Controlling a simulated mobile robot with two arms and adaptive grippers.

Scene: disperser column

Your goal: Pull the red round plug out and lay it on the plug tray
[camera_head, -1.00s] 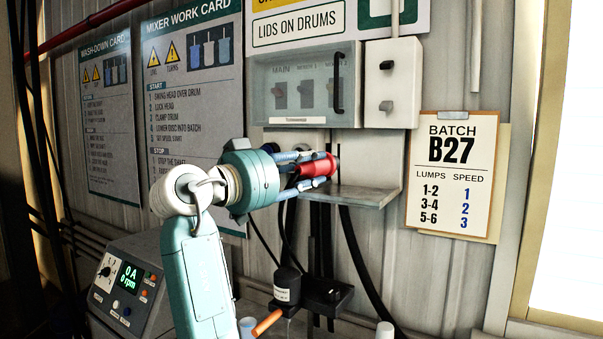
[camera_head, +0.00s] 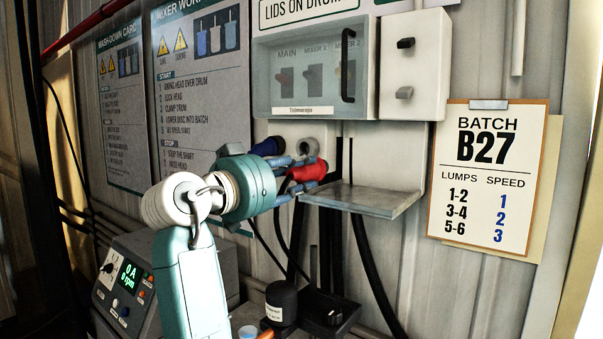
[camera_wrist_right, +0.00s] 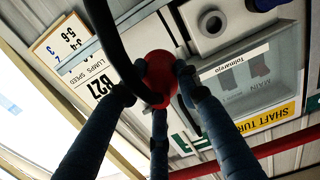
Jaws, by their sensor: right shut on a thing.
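The red round plug (camera_head: 312,171) is held in the fingers of my right gripper (camera_head: 300,175). In the right wrist view the plug (camera_wrist_right: 160,78) sits between the three blue fingertips, with a black cable arching in front of it. A grey round socket (camera_head: 308,148) shows open just above the plug, and the plug is apart from it. The grey plug tray (camera_head: 365,200) is a bare shelf on the wall to the right of the plug and slightly lower. My left gripper is not in view.
A blue plug (camera_head: 268,147) sits left of the grey socket. The clear-covered switch box (camera_head: 312,92) is above. Black cables (camera_head: 372,262) hang under the tray. A batch card (camera_head: 490,178) hangs to the right. The tray's top is free.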

